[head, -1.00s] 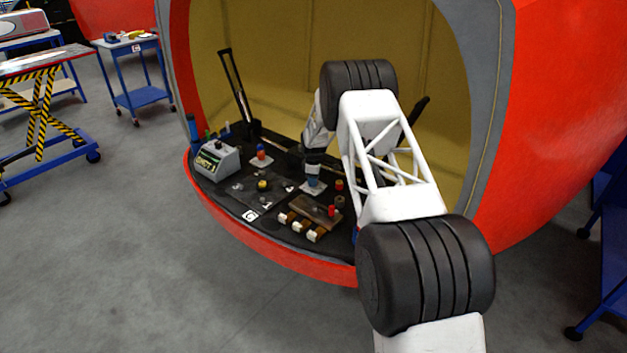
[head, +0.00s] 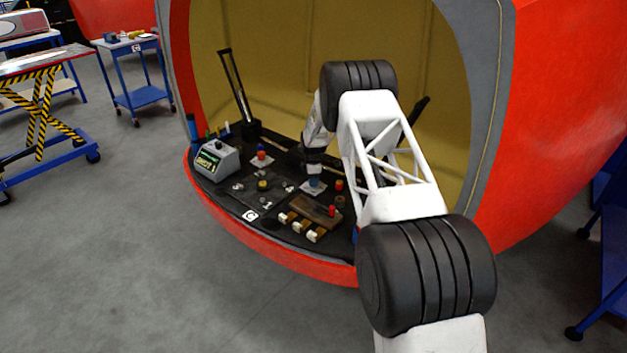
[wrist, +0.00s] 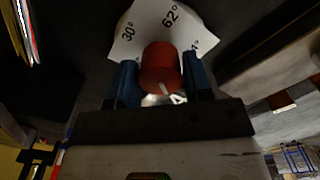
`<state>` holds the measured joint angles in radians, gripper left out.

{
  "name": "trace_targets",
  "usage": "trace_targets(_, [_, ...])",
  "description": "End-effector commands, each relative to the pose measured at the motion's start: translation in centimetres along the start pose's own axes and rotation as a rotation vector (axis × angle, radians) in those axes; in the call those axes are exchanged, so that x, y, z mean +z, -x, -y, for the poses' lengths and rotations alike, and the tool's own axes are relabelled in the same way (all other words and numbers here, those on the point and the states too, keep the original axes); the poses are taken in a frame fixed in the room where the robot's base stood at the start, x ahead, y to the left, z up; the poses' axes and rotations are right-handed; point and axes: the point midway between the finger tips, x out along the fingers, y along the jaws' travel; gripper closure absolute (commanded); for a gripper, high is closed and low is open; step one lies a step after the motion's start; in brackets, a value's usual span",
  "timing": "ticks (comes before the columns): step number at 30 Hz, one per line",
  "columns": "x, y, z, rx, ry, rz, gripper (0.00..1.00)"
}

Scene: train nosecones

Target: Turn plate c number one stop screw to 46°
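A red knob (wrist: 161,68), the screw head, stands on a white plate (wrist: 150,18) in the wrist view. The plate is printed with 30°, 62° and a third, partly hidden number. A short pale mark shows low on the knob. My gripper (wrist: 160,80) has one blue finger on each side of the knob, and both appear to touch it. In the head view my gripper (head: 314,181) is down at a small white plate (head: 305,188) and hides its knob. The plate's letter cannot be read there.
A grey box with a display (head: 215,160) stands at the left of the black deck. A wooden block (head: 312,208), white-ended pieces (head: 298,226) and red and brown cylinders are in front.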

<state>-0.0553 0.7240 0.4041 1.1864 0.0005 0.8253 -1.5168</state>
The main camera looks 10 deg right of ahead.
Motion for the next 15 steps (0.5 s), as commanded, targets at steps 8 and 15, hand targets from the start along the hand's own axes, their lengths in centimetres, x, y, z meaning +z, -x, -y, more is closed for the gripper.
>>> trace_targets(8, [0.03, -0.05, 0.03, -0.001, -0.001, 0.0, 0.34])
trace_targets(15, [0.06, 0.23, 0.04, -0.001, -0.001, 0.0, 0.34])
